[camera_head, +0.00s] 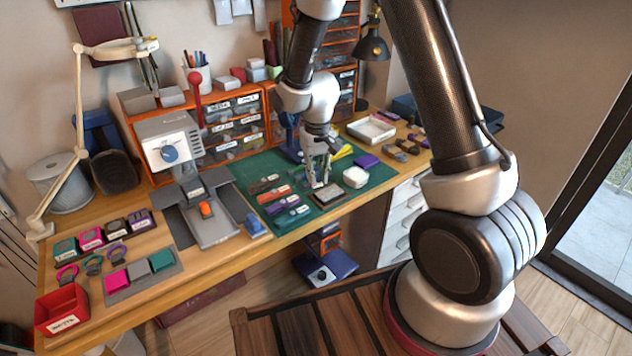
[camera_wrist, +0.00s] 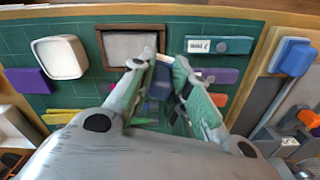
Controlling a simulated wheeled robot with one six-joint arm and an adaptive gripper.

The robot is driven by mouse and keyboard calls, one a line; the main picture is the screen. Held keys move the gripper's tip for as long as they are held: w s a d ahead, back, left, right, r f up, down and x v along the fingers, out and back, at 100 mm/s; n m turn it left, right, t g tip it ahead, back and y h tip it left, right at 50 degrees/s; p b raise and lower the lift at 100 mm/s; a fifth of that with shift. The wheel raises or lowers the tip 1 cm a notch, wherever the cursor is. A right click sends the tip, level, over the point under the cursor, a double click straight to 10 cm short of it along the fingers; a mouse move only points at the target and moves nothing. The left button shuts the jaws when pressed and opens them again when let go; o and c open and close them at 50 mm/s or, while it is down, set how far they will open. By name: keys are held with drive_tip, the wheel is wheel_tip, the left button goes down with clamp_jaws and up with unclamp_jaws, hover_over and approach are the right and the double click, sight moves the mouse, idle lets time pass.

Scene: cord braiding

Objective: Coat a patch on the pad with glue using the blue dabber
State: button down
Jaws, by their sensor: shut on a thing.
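My gripper (camera_head: 318,184) is over the green mat, beside the pad (camera_head: 328,195). The pad is a small pale square in a dark brown frame. In the wrist view the pad (camera_wrist: 129,47) lies just beyond my fingertips (camera_wrist: 160,62). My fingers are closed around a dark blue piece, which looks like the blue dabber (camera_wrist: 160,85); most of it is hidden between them. I cannot tell whether its tip touches the pad. A white rounded dish (camera_head: 355,178) stands right of the pad, and left of it in the wrist view (camera_wrist: 60,57).
Several labelled coloured pieces (camera_head: 284,205) lie on the mat (camera_head: 250,172) left of the pad. A purple block (camera_head: 367,161) and a white tray (camera_head: 371,129) are behind the dish. A press with a red lever (camera_head: 170,140) stands left. Orange drawers (camera_head: 235,130) line the back.

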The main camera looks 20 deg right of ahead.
drive_tip(key=shift+r, duration=1.3)
